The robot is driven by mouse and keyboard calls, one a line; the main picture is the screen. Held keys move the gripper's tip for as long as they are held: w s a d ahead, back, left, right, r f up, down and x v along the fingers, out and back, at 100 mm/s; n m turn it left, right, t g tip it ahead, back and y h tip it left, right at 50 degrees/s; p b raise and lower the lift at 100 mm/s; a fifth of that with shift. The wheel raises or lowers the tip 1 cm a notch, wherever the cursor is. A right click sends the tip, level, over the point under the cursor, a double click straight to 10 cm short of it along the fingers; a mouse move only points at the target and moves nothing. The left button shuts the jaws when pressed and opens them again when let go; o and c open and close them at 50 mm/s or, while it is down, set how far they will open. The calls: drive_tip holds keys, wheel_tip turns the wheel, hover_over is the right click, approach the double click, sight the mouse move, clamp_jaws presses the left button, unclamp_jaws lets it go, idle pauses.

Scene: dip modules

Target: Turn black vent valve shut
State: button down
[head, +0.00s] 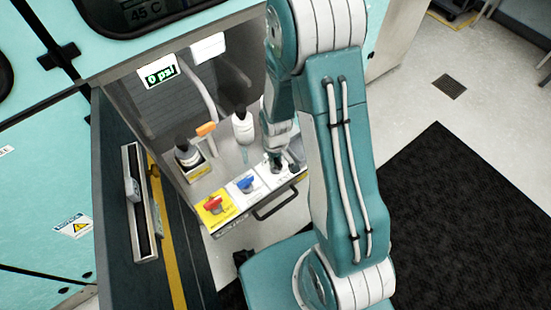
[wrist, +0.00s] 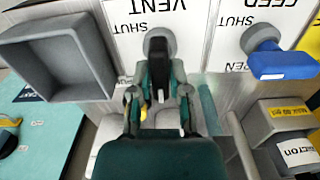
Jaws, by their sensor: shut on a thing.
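The black vent valve (wrist: 158,62) sits on a white panel marked VENT, with SHUT and OPEN labels that appear upside down in the wrist view. Its round grey hub is at the top and its black handle points down the picture. My gripper (wrist: 158,98) has its two fingers on either side of this handle and is shut on it. In the head view my gripper (head: 276,154) reaches down to the rightmost part of the valve row and hides most of the black valve.
A blue valve (wrist: 280,62) stands right of the vent valve in the wrist view. A red valve (head: 212,203) is at the row's left end in the head view. A grey open box (wrist: 60,55) stands close left of my gripper.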

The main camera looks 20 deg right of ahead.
drive_tip(key=m, duration=0.8)
drive_tip(key=shift+s+m, duration=0.1)
drive_tip(key=shift+m, duration=0.2)
drive_tip(key=m, duration=0.4)
drive_tip(key=shift+m, duration=0.3)
drive_tip(key=m, duration=0.4)
drive_tip(key=shift+m, duration=0.3)
drive_tip(key=c, duration=0.6)
unclamp_jaws()
drive_tip(key=shift+a, duration=0.1)
